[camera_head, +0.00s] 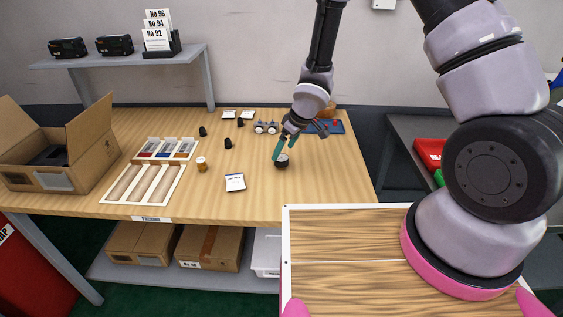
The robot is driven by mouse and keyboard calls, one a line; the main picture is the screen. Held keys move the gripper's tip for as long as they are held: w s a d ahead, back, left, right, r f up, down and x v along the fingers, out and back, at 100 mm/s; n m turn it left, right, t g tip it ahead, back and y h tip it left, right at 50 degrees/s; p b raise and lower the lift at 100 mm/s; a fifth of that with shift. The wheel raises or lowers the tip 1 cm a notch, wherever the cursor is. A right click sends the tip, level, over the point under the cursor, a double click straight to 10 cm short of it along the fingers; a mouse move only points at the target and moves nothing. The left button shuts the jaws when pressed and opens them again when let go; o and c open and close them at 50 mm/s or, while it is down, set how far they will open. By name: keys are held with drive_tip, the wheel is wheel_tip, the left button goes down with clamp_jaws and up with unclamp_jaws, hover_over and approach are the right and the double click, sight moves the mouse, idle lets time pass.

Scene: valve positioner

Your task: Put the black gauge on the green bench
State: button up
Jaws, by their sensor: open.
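A small round black object, which looks like the black gauge (283,162), sits on the wooden packing bench (325,185), right of its middle. My gripper (279,155), with teal fingers, is open and points down at it. The fingertips are close around or just above it; I cannot tell whether they touch. They hide part of its top. No bench with a green top is clearly in view.
An open cardboard box (85,175) and a white divided tray (150,180) stand at left. A small jar (202,164), a white card (235,182) and several small black parts lie nearby. A grey bench (405,130) with a red bin (430,153) is at right.

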sight(281, 157)
drive_tip(key=x, duration=0.4)
drive_tip(key=shift+f, duration=0.45)
clamp_jaws()
wheel_tip(281, 157, up, 9)
drive_tip(key=shift+r, duration=0.1)
drive_tip(key=shift+w+d+r, duration=0.1)
drive_tip(key=shift+d+r, duration=0.05)
drive_tip(key=shift+r, duration=0.05)
drive_tip(key=w+d+m+t+h, duration=0.1)
drive_tip(key=d+m, duration=0.4)
drive_tip(key=d, duration=0.9)
drive_tip(key=w+d+r+m+h, duration=0.1)
drive_tip(key=d+m, duration=0.4)
drive_tip(key=d, duration=0.9)
drive_tip(key=shift+w+d+r+m+t+h, duration=0.25)
drive_tip(key=shift+w+r+m+t+h, duration=0.15)
drive_tip(key=shift+w+h, duration=0.55)
